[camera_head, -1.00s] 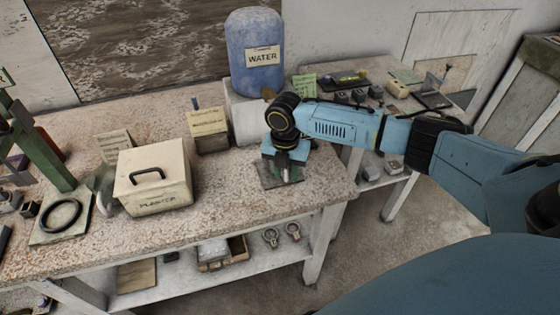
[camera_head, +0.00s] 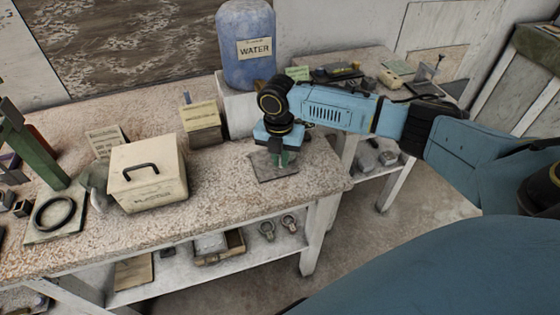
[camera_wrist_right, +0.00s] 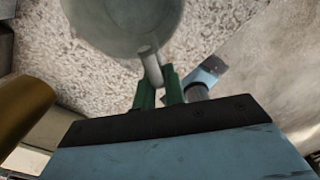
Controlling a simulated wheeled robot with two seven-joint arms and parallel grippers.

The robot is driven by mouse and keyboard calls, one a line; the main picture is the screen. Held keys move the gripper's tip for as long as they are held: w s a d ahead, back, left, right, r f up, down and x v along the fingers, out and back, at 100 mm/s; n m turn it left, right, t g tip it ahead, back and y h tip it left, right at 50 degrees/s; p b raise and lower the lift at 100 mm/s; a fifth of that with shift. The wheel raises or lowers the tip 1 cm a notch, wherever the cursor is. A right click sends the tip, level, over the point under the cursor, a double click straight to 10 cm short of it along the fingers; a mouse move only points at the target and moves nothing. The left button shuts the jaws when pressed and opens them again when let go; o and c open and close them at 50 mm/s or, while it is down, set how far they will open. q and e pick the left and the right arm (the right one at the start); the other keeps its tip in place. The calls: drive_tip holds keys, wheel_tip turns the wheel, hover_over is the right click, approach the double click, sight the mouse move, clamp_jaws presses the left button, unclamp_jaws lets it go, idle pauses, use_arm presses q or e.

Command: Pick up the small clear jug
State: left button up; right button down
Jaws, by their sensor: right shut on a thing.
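My left gripper is not in view.
A plaster box (camera_head: 147,175) and a small labelled box (camera_head: 201,122) stand left of my right gripper. A blue water container (camera_head: 246,45) stands on a white block behind it. A green stand (camera_head: 35,150) is at far left. Bare bench top lies in front.

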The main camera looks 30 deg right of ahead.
drive_tip(key=s+a+r, duration=0.1)
drive_tip(key=s+a, duration=0.3)
drive_tip(key=s, duration=1.3)
drive_tip(key=shift+s+a+r+p, duration=0.15)
drive_tip(key=shift+s+r+p, duration=0.1)
drive_tip(key=shift+p, duration=0.1)
